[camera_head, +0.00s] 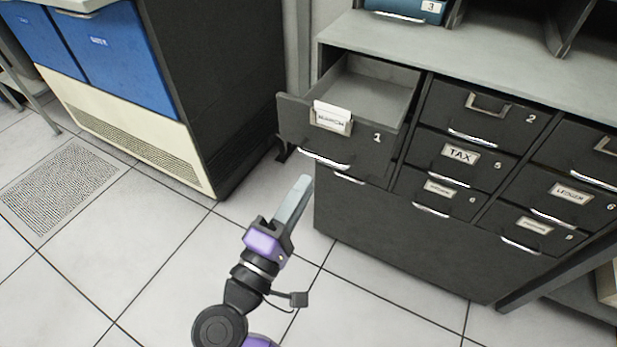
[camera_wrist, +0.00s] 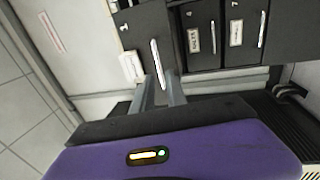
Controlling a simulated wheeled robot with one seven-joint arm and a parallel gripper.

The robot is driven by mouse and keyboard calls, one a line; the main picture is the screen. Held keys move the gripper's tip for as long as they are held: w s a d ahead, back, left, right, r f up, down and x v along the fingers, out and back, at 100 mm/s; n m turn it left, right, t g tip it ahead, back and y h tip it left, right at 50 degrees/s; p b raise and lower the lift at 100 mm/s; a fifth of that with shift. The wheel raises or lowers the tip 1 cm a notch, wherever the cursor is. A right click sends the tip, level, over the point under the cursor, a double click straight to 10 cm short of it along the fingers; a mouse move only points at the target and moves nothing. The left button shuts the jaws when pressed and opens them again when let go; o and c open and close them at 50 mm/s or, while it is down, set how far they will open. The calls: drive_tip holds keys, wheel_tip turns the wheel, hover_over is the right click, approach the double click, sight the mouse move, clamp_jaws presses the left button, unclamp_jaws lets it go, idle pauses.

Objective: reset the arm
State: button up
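Drawer 1 (camera_head: 290,118) is pulled out and looks empty in the part I can see. A white card (camera_head: 332,113) stands at the label holder on its front. The drawer's front (camera_wrist: 139,40) and handle also show beyond the fingers in the wrist view.
The cabinet's other drawers, including the TAX drawer (camera_head: 461,155) and LEDGER drawer (camera_head: 569,194), are shut. A dark machine with blue panels (camera_head: 115,50) stands at the left. The tiled floor (camera_head: 150,255) has free room; a grating (camera_head: 58,182) lies at the left.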

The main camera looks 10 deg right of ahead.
idle(0.5)
drive_tip(key=w+a+f+n+t+y, duration=0.1)
drive_tip(key=w+a+f+n+y, duration=0.2)
drive_tip(key=a+y, duration=0.45)
drive_tip(key=s+d+f+m+g+y, duration=0.2)
drive_tip(key=s+d+f+y, duration=0.1)
drive_tip(key=s+f+y, duration=0.55)
drive_tip(key=s+d+r+m+h, duration=0.25)
drive_tip(key=s+d+m, duration=0.35)
drive_tip(key=s+d, duration=0.65)
drive_tip(key=s+d+r+m+h, duration=0.25)
drive_tip(key=s+d+m, duration=0.5)
drive_tip(key=s, duration=0.75)
wheel_tip(320, 180, up, 19)
drive_tip(key=n+p, duration=0.1)
drive_tip(key=p, duration=1.7)
drive_tip(key=shift+w+d+f+n+g+y, duration=0.15)
drive_tip(key=shift+w+d+n+g+y, duration=0.15)
drive_tip(key=shift+d+n+y, duration=0.1)
